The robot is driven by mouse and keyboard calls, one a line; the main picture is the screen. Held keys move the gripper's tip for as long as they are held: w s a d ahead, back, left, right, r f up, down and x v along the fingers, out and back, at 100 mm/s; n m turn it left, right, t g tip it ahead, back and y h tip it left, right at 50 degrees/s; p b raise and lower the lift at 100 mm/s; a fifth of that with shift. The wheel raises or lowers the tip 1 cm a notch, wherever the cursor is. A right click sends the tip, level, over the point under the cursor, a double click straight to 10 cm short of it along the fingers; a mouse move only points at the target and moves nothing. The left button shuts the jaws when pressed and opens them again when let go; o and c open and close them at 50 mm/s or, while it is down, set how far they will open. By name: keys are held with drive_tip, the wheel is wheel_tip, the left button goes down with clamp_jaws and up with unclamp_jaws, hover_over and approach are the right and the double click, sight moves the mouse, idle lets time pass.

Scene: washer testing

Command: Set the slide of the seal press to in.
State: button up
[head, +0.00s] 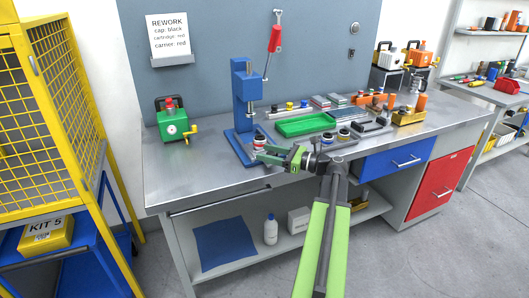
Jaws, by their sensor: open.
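The seal press, a blue column (243,85) on a blue base plate (241,153), stands on the steel workbench left of centre. Its lever has a red handle (274,40) that points up. A small round part with a dark, red and white top (259,138) sits at the front right of the press base; the slide itself is not clearly distinguishable and is partly hidden by my gripper. My gripper (263,156) is open, at the front right of the press base, close to this part. I cannot tell whether it touches it.
A green tray (305,125) lies right of the press, with small parts and black fixtures around it. A green tester box (174,124) stands to the left. A rework card (168,35) hangs on the back panel. Bare bench lies at the front left.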

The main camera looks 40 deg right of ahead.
drive_tip(key=shift+x, duration=0.95)
drive_tip(key=shift+s, duration=0.1)
clamp_jaws()
idle(0.6)
